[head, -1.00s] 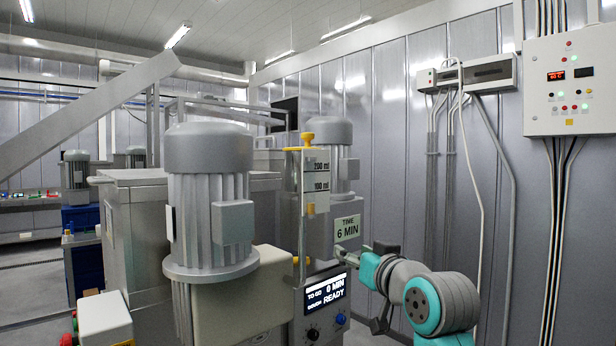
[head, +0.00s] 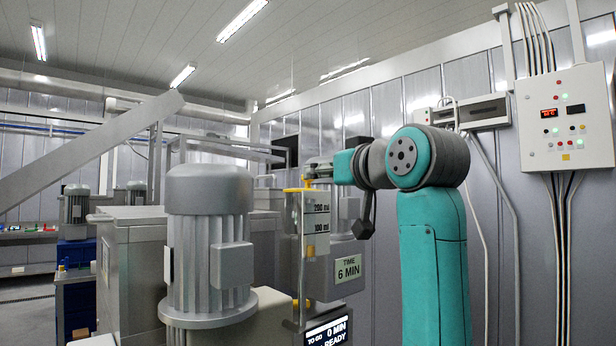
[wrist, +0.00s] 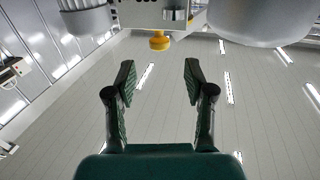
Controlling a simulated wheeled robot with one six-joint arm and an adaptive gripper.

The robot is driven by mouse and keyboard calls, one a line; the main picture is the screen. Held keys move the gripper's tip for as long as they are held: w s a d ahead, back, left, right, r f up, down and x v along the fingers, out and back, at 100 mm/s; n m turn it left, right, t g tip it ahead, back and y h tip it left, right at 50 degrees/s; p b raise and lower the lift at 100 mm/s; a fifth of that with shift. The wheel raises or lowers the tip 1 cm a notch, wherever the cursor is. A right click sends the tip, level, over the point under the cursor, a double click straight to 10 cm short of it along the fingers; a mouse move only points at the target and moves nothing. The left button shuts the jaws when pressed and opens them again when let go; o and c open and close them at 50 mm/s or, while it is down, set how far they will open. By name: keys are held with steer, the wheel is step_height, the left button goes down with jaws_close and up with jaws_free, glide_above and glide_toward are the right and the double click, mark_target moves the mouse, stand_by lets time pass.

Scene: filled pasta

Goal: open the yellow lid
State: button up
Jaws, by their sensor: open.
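In the wrist view the yellow knob (wrist: 159,41) shows near the top, beyond the gap between the fingertips. My gripper (wrist: 160,78) is open and empty there, with the knob in line with the gap and not between the fingers.
A large grey motor (head: 210,245) stands left of the container. A machine panel with a "TIME 6 MIN" label (head: 348,268) is behind and right. A control box (head: 568,118) hangs on the right wall. Open air surrounds the fingers in the wrist view.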

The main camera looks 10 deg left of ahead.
steer(key=x, duration=0.7)
steer(key=shift+w+a, duration=0.25)
steer(key=shift+w, duration=0.05)
jaws_close()
